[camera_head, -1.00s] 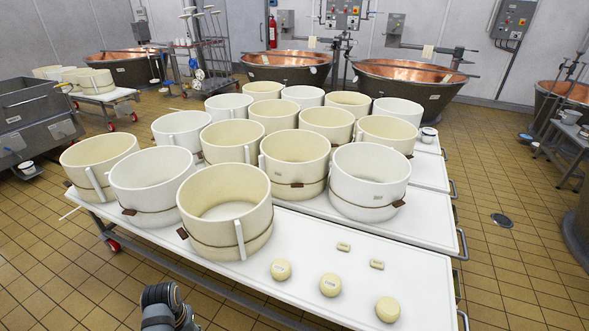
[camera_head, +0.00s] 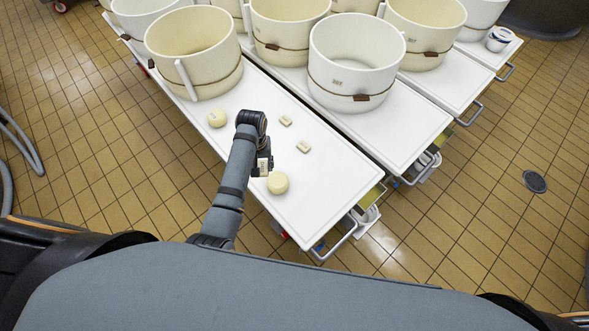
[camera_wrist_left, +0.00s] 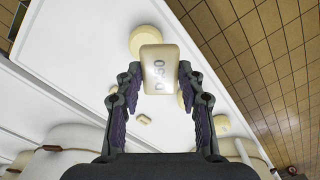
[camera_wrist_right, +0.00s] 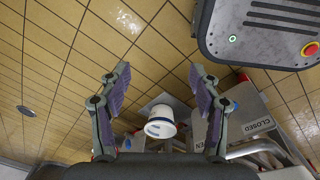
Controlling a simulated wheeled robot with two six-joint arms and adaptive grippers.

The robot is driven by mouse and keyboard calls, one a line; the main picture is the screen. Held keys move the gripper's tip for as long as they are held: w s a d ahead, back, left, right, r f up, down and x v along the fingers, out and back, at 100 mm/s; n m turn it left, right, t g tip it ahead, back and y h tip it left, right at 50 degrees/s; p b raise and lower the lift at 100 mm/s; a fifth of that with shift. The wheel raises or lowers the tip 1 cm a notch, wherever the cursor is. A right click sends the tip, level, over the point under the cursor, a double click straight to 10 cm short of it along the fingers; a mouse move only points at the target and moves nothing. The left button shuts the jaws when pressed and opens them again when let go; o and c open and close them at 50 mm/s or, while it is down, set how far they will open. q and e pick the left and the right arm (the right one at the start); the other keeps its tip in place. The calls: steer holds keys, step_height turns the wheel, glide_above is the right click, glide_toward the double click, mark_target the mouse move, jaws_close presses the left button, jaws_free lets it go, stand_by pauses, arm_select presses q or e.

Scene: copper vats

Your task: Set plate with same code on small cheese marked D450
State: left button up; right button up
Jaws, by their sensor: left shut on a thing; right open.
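My left gripper (camera_wrist_left: 160,80) is shut on a small cream plate (camera_wrist_left: 160,68) with a dark code that looks like D450. The held plate (camera_head: 264,165) is above the table in the head view. A small round cheese (camera_head: 278,183) sits just beside it; no code is readable. Another small cheese (camera_head: 217,118) stands further left, its mark too small to read. Two small plates (camera_head: 286,120) (camera_head: 303,147) lie on the table. My right gripper (camera_wrist_right: 158,95) is open and empty, away from the table.
The white table (camera_head: 330,205) is clear around the two loose plates. Large round moulds (camera_head: 353,65) stand along its back.

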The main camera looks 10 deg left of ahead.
mark_target(277, 180)
steer(key=o, duration=0.6)
steer(key=f+b, duration=0.1)
steer(key=a+f+b, duration=0.1)
steer(key=f+b, duration=0.1)
steer(key=a+f+b, duration=0.1)
steer(key=f, duration=0.1)
steer(key=shift+w+a+f, duration=0.1)
steer(key=shift+a+f, duration=0.05)
steer(key=shift+a, duration=0.05)
arm_select(q)
steer(key=w+d+f+n+b, duration=0.1)
steer(key=f+n+b, duration=0.1)
steer(key=f+n, duration=0.2)
steer(key=w+f+n+b, duration=0.2)
steer(key=f+n+b, duration=0.1)
steer(key=f+n, duration=0.2)
steer(key=w+d+f+n+b, duration=0.1)
steer(key=w+f+n+b, duration=0.1)
steer(key=f+n, duration=0.3)
steer(key=shift+w+d+f+b, duration=0.1)
steer(key=shift+d+f+b, duration=0.2)
steer(key=shift+f, duration=0.6)
steer(key=shift+d+f+b, duration=0.1)
steer(key=shift+f+b, duration=0.25)
steer(key=shift+f, duration=0.5)
arm_select(e)
steer(key=shift+o, duration=0.2)
step_height(277, 180, down, 8)
steer(key=shift+d, duration=0.4)
steer(key=shift+d, duration=0.25)
